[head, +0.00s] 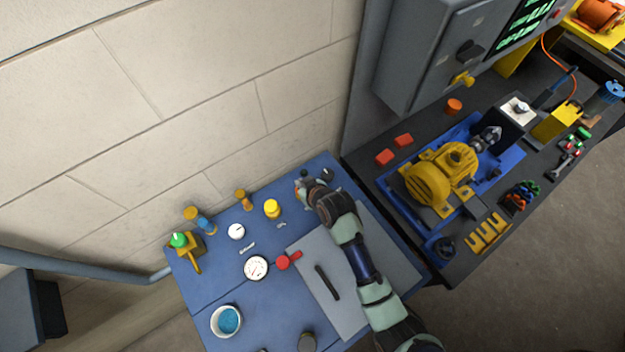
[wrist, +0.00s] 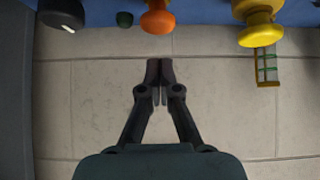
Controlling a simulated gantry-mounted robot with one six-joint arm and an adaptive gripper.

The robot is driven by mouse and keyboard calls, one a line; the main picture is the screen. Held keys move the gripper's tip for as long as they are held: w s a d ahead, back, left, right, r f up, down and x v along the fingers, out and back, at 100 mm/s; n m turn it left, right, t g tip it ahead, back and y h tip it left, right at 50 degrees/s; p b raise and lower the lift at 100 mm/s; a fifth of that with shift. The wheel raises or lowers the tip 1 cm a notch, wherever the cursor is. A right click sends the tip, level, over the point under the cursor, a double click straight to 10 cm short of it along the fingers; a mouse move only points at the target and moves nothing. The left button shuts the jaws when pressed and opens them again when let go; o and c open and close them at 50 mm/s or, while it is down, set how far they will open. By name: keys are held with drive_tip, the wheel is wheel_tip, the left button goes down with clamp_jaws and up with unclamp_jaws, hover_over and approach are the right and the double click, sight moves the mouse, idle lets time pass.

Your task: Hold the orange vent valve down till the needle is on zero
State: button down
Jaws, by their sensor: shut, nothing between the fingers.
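The orange vent valve (wrist: 157,18) shows in the wrist view as a round orange knob at the top edge, partly cut off. My gripper (wrist: 160,68) is shut and empty, with its fingertips just below the knob in that picture and apart from it. In the head view my gripper (head: 303,184) is over the back edge of the blue bench and largely hides the orange valve. A white dial gauge (head: 256,268) lies on the bench. Its needle is too small to read surely.
A yellow knob (head: 272,209) stands beside my gripper, and a black knob (head: 328,174) on the other side. A red-handled valve (head: 284,262), a grey plate (head: 385,235) and a white cup of blue stuff (head: 226,321) are on the bench. The wall rises behind.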

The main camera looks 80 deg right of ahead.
drive_tip(key=v, duration=0.9)
drive_tip(key=shift+r, duration=0.25)
drive_tip(key=w+a+r+n+t+y+p, duration=0.1)
drive_tip(key=w+a+r+n+t+p, duration=0.15)
drive_tip(key=w+a+r, duration=0.45)
drive_tip(key=w+a+r+n+t+y+p, duration=0.1)
drive_tip(key=w+a+r+n+p, duration=0.15)
drive_tip(key=w+a+r, duration=0.5)
drive_tip(key=w+a+r+n+t+y+p, duration=0.1)
drive_tip(key=a+r+n+t+y+p, duration=0.1)
drive_tip(key=a+r, duration=1.4)
drive_tip(key=a+n+y+p, duration=0.1)
drive_tip(key=a+y+p, duration=0.1)
drive_tip(key=shift+r+p, duration=0.2)
drive_tip(key=shift+p, duration=0.1)
drive_tip(key=shift+a+t, duration=0.1)
drive_tip(key=shift+t, duration=0.15)
